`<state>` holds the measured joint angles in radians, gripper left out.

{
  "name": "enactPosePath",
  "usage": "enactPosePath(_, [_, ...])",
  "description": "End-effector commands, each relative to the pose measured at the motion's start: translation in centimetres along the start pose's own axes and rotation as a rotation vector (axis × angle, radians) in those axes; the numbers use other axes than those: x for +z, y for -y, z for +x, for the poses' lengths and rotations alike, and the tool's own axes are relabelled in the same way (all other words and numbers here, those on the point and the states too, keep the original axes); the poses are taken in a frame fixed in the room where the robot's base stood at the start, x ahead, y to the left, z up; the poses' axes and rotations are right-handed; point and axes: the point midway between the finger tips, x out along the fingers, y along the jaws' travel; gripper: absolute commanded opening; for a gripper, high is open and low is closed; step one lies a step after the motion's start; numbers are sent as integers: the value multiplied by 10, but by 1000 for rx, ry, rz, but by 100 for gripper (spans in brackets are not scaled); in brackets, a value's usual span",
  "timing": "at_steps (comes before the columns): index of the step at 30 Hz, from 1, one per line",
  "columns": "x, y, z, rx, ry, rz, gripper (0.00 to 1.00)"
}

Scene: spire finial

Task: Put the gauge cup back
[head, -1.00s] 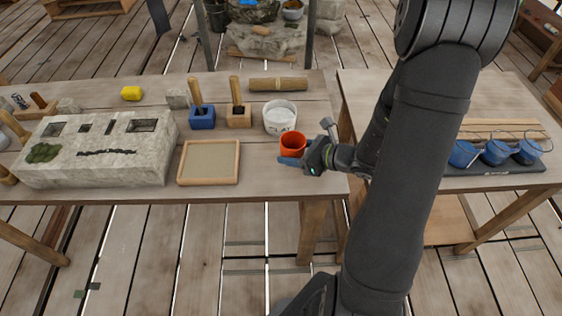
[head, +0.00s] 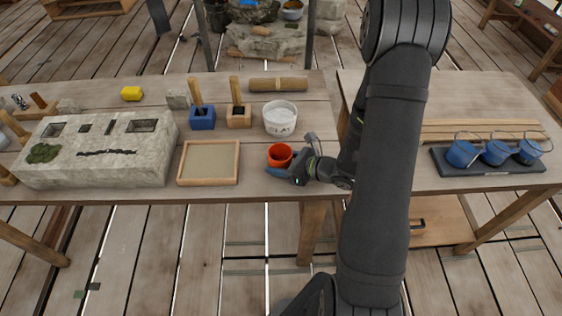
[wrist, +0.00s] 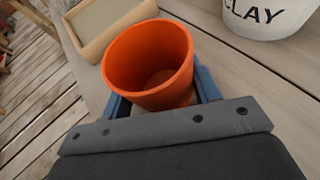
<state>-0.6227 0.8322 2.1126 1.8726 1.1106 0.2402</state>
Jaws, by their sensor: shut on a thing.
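The orange gauge cup (head: 280,154) is upright near the front edge of the left table, and it also shows in the wrist view (wrist: 150,60), where its inside looks empty. My gripper (head: 283,170) is shut on the cup, with blue fingers on either side of its lower part in the wrist view (wrist: 160,103). The cup is at or just above the tabletop; I cannot tell if its base touches the wood.
A wooden framed tray (head: 209,181) is left of the cup. A white clay bucket (head: 280,120) stands behind it. A stone block (head: 95,165) lies farther left. Blue cups (head: 497,152) stand on a dark mat on the right table.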

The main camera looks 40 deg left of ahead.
Motion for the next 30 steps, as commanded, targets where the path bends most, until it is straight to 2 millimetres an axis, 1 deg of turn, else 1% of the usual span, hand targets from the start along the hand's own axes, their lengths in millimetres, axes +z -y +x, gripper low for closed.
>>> enactPosePath(5, [-3,0,1,1,-1,2,34])
enactPosePath(6, [-3,0,1,1,-1,1,60])
enactPosePath(9, [-3,0,1,0,-1,1,78])
enactPosePath(17, [-3,0,1,0,0,1,78])
enactPosePath(21, [1,0,-2,-1,0,0,78])
enactPosePath(23, [0,0,-8,-1,0,1,78])
enactPosePath(26, [0,1,-24,-4,0,1,78])
enactPosePath(30, [0,1,-48,-5,0,2,78])
